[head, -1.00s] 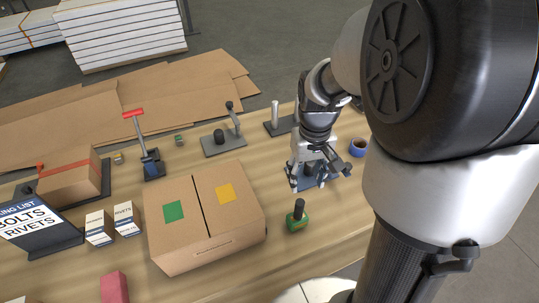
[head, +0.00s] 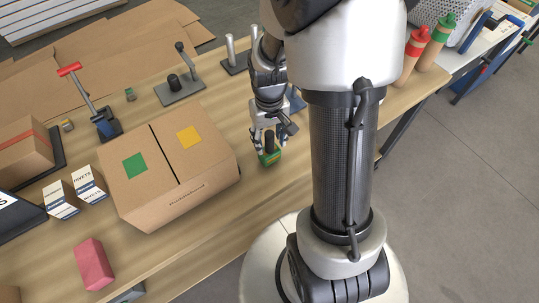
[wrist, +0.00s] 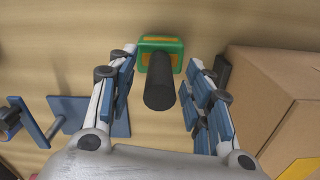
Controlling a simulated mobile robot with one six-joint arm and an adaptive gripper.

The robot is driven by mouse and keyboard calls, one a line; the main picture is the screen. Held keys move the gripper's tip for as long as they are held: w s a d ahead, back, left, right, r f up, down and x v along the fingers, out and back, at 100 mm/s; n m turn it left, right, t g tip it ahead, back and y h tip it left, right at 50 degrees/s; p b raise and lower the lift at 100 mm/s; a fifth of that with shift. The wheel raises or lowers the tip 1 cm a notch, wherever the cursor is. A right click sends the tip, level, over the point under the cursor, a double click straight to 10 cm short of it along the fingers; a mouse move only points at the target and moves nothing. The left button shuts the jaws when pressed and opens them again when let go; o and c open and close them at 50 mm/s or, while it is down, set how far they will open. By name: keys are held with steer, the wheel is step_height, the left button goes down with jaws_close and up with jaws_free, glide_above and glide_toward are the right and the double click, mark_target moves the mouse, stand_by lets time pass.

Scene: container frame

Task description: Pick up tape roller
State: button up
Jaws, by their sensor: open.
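A small green block with yellow-orange panels and an upright black handle (head: 269,139), apparently the tape roller, stands on the wooden table (head: 210,222) right of the large carton. In the wrist view its black handle (wrist: 159,84) points toward my camera, with the green base (wrist: 178,48) beyond. My gripper (head: 268,145) is right over it, its open fingers on either side of the handle. In the wrist view there is a gap between the handle and each finger, and nothing is gripped. Part of the item is hidden behind the fingers in the head view.
The large carton (head: 190,180) with green and yellow labels stands close to my gripper's left, and close on the right in the wrist view (wrist: 260,85). A blue stand (wrist: 95,112) is on the other side. A grey stand with a lever (head: 180,88) stands farther back.

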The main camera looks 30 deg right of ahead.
step_height(320, 180, down, 2)
steer(key=shift+f, duration=0.1)
steer(key=shift+c, duration=0.5)
jaws_close()
